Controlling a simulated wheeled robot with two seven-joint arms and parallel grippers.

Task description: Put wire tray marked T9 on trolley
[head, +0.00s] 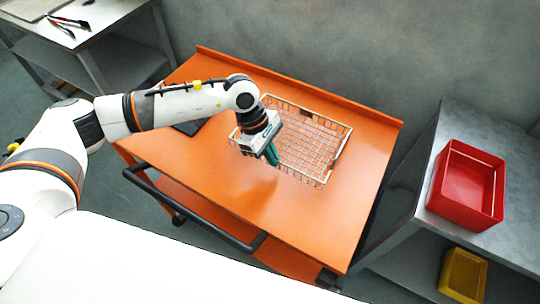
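A wire tray (312,142) with a pale mesh lies on the orange top of the trolley (213,172), towards its back edge. A small dark tag or clip shows on its right side; I cannot read any marking. My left gripper (271,158) points down at the tray's near left side, over or at its rim. The gripper body hides that part of the rim, so I cannot tell whether the fingers close on it. My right gripper is not in view.
A red bin (467,186) stands on a grey shelf unit at the right, with a yellow bin (463,274) below. A dark flat object (190,127) lies on the trolley behind my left arm. Tools (67,22) lie on a bench at the upper left. The trolley's front half is clear.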

